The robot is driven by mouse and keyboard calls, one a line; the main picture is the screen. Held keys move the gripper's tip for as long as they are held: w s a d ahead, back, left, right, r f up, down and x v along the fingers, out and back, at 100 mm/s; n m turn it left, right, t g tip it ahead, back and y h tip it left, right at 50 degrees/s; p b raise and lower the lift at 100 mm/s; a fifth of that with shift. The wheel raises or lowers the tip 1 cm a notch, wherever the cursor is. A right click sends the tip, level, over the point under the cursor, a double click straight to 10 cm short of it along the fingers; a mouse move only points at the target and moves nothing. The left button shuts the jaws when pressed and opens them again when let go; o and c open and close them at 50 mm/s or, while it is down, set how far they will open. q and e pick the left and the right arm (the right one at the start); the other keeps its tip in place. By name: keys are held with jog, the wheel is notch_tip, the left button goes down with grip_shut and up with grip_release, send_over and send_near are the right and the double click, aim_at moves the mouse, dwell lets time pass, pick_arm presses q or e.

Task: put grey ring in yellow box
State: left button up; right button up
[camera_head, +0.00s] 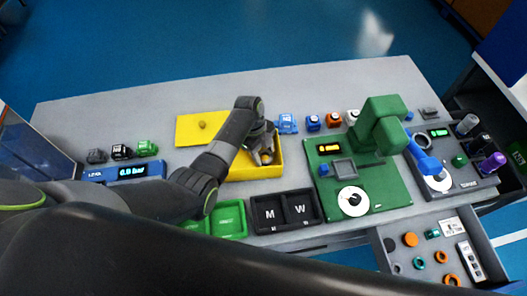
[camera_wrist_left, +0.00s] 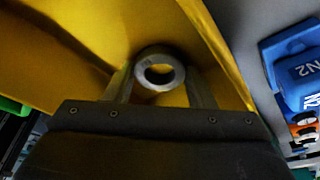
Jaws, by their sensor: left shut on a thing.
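The yellow box (camera_head: 256,174) stands open near the middle of the table, and its yellow walls surround the fingers in the left wrist view (camera_wrist_left: 215,45). My left gripper (camera_head: 264,155) reaches down into the box from above. Its two fingers (camera_wrist_left: 160,85) are shut on the grey ring (camera_wrist_left: 159,57), which shows its round hole to the wrist camera. The ring appears inside the box walls; whether it touches the floor I cannot tell. In the head view the ring is hard to make out. My right gripper is out of view.
A yellow lid with a knob (camera_head: 203,126) lies left behind the box. Black M and W trays (camera_head: 285,210) and a green tray (camera_head: 230,218) are in front. A green machine (camera_head: 375,130) stands right. A blue N2 block (camera_head: 287,124) is close behind the box. An open drawer (camera_head: 440,255) holds rings.

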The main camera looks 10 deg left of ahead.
pick_arm(q)
jog(key=shift+f, duration=0.15)
jog(key=o, duration=0.7)
jog(key=shift+c, duration=0.2)
jog(key=shift+r, duration=0.25)
jog(key=b+v, duration=0.1)
jog(key=v, duration=1.1)
jog(key=shift+f, duration=0.15)
